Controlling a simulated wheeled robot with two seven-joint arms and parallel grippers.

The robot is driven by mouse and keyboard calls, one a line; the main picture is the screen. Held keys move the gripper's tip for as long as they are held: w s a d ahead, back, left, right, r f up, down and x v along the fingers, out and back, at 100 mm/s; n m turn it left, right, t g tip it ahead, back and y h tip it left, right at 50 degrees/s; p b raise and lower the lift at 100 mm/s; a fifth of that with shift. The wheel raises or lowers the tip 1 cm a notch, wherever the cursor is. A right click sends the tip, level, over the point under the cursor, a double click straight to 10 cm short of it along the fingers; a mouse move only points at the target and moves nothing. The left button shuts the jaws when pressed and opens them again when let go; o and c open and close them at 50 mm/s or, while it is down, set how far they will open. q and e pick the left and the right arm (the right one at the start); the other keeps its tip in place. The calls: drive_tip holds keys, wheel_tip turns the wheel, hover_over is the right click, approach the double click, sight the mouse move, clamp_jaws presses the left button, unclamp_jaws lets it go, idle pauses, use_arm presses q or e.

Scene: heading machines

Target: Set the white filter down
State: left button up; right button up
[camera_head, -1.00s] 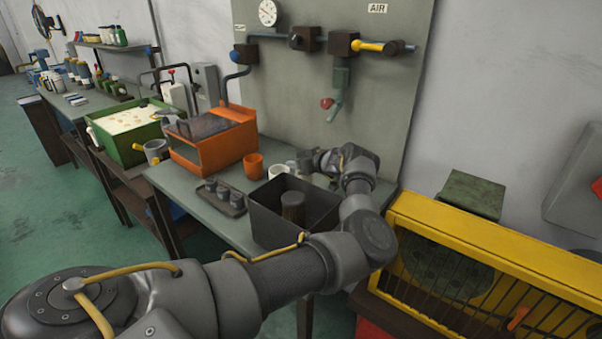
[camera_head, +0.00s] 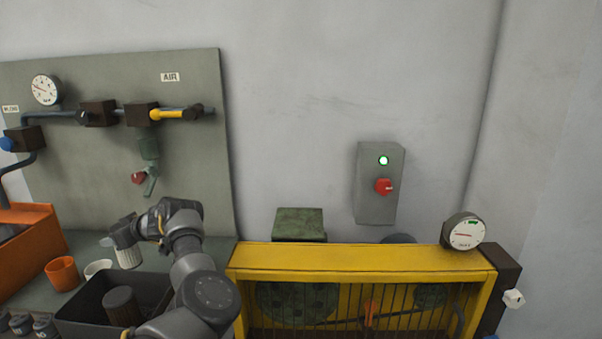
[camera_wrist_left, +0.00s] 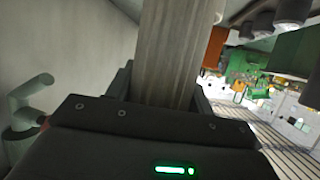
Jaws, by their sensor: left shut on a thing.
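The white filter (camera_head: 129,257) is a pale ribbed cylinder, upright or nearly so, at the back of the grey bench (camera_head: 152,253). My left gripper (camera_head: 123,236) is shut on it, near its upper part. In the left wrist view the filter (camera_wrist_left: 168,50) fills the space between the fingers (camera_wrist_left: 165,88). I cannot tell whether its lower end touches the bench. My right gripper is not in view.
A black bin (camera_head: 75,312) holding a dark cylinder (camera_head: 121,304) stands in front of the filter. A white cup (camera_head: 97,268) and an orange cup (camera_head: 62,274) are to its left. A yellow-framed machine (camera_head: 360,257) stands right of the bench.

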sight(138, 256)
use_arm(q)
wheel_tip(138, 256, down, 8)
drive_tip(key=shift+f+p, duration=0.25)
drive_tip(key=shift+p, duration=0.45)
drive_tip(key=p+v, duration=0.2)
drive_tip(key=v, duration=0.1)
drive_tip(key=shift+w+d+r, duration=0.1)
drive_tip(key=shift+d+r, duration=0.1)
drive_tip(key=shift+r, duration=0.15)
drive_tip(key=shift+c, duration=0.5)
drive_tip(key=shift+d+r, duration=0.1)
drive_tip(key=shift+d, duration=0.25)
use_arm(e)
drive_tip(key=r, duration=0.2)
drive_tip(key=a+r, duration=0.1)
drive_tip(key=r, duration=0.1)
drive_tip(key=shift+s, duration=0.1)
